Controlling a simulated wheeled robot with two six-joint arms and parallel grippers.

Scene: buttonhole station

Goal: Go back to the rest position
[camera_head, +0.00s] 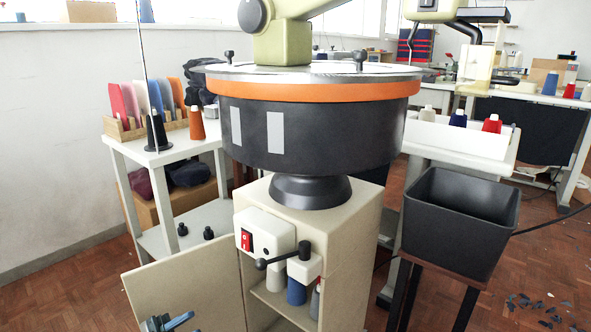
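Neither of my grippers can be made out in the head view. The station stands in the middle: a large dark round drum (310,135) with an orange band (310,92) and a metal top, on a beige cabinet (350,235). A control box (265,238) with a red switch and a black lever (275,258) is on the cabinet's front. The cabinet door (190,285) is open to the left. A small blue-grey object (168,322) shows at the door's lower part, cut by the picture edge; I cannot tell what it is.
A black bin (460,220) stands on a stand at the right. A white side table (165,155) at the left holds cones and coloured panels. A white tray (465,136) with cones is behind the bin. Scraps (540,308) lie on the floor at lower right.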

